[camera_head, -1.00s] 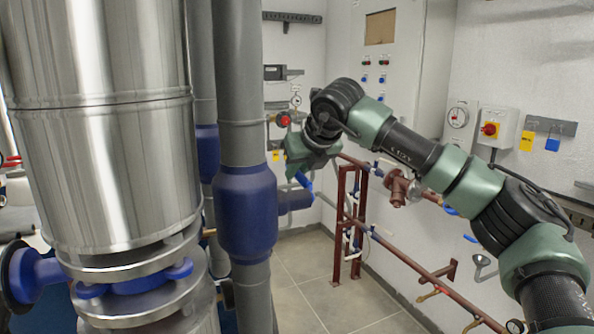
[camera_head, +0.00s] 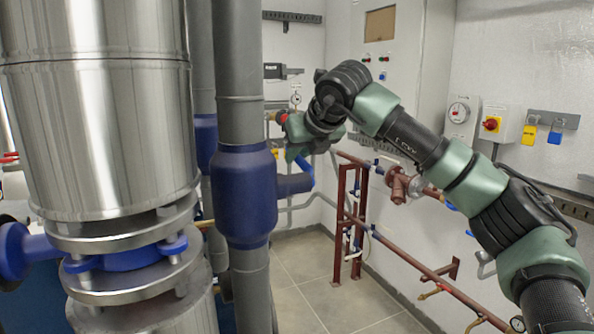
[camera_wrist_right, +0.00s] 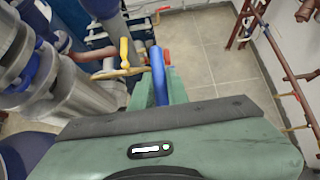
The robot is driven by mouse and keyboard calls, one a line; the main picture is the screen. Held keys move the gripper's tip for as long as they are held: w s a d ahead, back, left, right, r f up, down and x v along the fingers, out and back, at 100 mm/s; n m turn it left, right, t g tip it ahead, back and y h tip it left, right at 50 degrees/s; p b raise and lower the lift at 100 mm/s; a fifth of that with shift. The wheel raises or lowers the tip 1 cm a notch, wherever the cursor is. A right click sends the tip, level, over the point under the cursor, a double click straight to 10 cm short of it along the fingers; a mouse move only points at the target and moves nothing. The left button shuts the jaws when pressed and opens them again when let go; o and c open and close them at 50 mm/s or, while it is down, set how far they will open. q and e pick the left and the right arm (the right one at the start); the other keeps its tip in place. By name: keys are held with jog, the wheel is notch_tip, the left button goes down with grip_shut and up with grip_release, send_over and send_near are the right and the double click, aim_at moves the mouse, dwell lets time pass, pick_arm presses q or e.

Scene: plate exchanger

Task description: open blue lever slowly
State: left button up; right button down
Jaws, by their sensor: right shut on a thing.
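The blue lever (camera_wrist_right: 158,75) stands between the two green fingers of my right gripper (camera_wrist_right: 160,92) in the right wrist view. The gripper is shut on it, and the lever's upper end sticks out past the fingers. In the head view, my right gripper (camera_head: 293,150) is beside the blue pipe fitting, and a short tilted piece of the blue lever (camera_head: 304,166) shows just below it. The gripper's own wrist hides much of the grip there. My left gripper is in neither view.
A yellow handle (camera_wrist_right: 125,57) and a red part are close to the lever. A large steel tank (camera_head: 105,120) and a grey pipe with a blue fitting (camera_head: 245,195) stand left of my arm. A brown pipe frame (camera_head: 355,205) is to the right. Tiled floor lies between.

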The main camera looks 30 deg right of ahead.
aim_at(311, 171)
jog(key=shift+r+t+b, duration=0.3)
jog(key=shift+r+b, duration=0.1)
jog(key=shift+r, duration=0.05)
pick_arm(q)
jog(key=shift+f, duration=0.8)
pick_arm(e)
jog(key=shift+s+d+r, duration=0.1)
jog(key=shift+r, duration=0.15)
jog(key=c, duration=1.4)
grip_release()
jog(key=shift+f, duration=0.1)
jog(key=shift+f, duration=0.1)
